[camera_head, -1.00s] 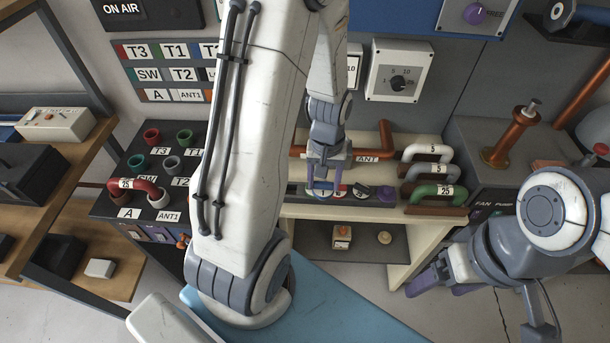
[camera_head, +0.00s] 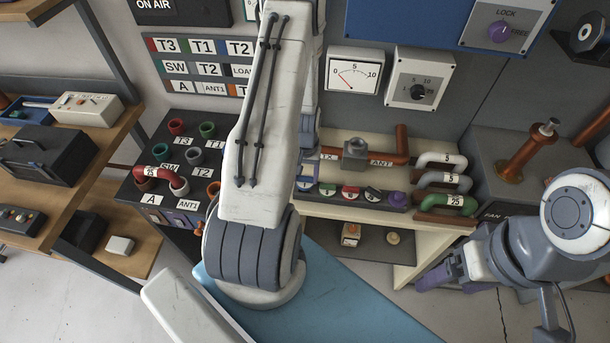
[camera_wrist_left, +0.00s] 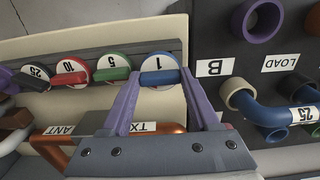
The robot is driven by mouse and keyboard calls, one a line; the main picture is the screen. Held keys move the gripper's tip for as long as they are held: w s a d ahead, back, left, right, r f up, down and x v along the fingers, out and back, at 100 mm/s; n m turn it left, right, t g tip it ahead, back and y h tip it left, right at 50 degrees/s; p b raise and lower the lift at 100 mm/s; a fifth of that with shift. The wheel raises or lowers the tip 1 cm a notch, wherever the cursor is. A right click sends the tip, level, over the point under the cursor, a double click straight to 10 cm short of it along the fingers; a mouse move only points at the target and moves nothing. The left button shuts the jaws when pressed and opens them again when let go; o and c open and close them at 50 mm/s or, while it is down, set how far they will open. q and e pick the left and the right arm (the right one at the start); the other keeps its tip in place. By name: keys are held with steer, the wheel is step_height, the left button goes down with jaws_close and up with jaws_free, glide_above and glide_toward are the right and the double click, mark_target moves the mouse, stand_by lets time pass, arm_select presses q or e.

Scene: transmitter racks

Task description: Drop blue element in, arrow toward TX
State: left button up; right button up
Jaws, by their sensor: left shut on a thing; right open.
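The blue element (camera_wrist_left: 158,78), with a white face marked 1, is at the end of the element row in the left wrist view. My left gripper (camera_wrist_left: 160,84) is shut on its blue bar. It looks in line with the row; I cannot tell whether it is lifted. Its arrow is not visible. In the head view my left gripper is mostly hidden behind my arm. The copper line section (camera_head: 395,158) has a grey socket (camera_head: 355,150) between the TX label (camera_head: 328,156) and the ANT label (camera_head: 382,163). My right gripper (camera_head: 428,281) is open and empty at the lower right.
Green (camera_wrist_left: 112,75), red (camera_wrist_left: 72,78) and dark (camera_wrist_left: 34,83) elements stand beside the blue one. Curved links (camera_head: 443,180) lie right of the line section. A patch panel (camera_head: 150,190) with a red link stands left. A meter (camera_head: 353,76) is on the wall behind.

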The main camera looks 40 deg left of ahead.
mark_target(305, 177)
arm_select(q)
steer(key=shift+f, duration=0.8)
steer(key=shift+f+b, duration=0.35)
steer(key=shift+f, duration=0.15)
steer(key=o, duration=1.1)
steer(key=shift+o, duration=0.2)
steer(key=shift+r, duration=0.1)
steer(key=shift+r+p, duration=0.3)
steer(key=shift+p, duration=0.1)
step_height(305, 177, up, 12)
steer(key=b, duration=0.3)
steer(key=shift+r, duration=0.2)
